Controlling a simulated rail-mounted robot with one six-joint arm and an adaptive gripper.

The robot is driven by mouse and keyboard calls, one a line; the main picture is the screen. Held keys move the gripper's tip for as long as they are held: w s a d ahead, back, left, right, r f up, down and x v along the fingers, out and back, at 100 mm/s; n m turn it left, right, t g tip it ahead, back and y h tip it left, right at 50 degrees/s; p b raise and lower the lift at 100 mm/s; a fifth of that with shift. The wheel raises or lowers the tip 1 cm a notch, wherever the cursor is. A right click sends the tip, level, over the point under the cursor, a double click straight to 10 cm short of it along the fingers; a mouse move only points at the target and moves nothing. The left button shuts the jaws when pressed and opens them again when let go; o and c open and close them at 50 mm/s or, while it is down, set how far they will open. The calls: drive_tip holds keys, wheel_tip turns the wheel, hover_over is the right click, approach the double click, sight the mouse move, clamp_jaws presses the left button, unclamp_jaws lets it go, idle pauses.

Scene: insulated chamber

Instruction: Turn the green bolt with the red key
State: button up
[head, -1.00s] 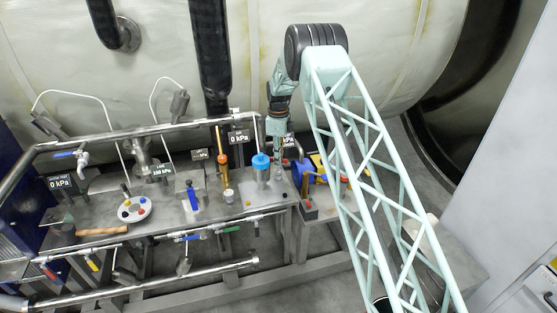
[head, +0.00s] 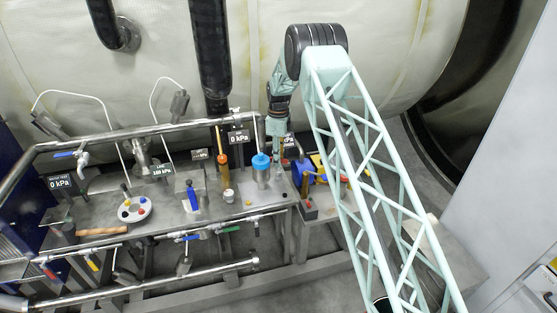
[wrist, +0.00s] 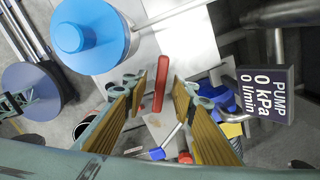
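My gripper (wrist: 155,88) points down at the bench with its two ribbed, yellow-brown fingers spread apart. A slim red bar (wrist: 161,83), which may be the red key, shows in the gap between the fingers. It touches neither finger visibly, and its lower part is hard to make out. In the head view my gripper (head: 279,155) is small, at the bench's right end, just right of the blue-topped cylinder (head: 261,168). A green bolt is not clearly identifiable. A small green piece (head: 230,229) shows along the bench's front edge, too small to tell what it is.
The blue-topped cylinder (wrist: 84,36) stands close at upper left in the wrist view. A pump sign (wrist: 266,93) is at right. Blue and yellow equipment (head: 316,168) lies right of my gripper. A round plate with coloured knobs (head: 134,209) and a blue lever (head: 190,197) stand further left.

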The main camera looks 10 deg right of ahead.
drive_tip(key=shift+r, duration=0.1)
wheel_tip(320, 180, up, 12)
idle(0.8)
drive_tip(key=shift+c, duration=0.4)
drive_tip(key=shift+c, duration=1)
drive_tip(key=shift+n, duration=0.3)
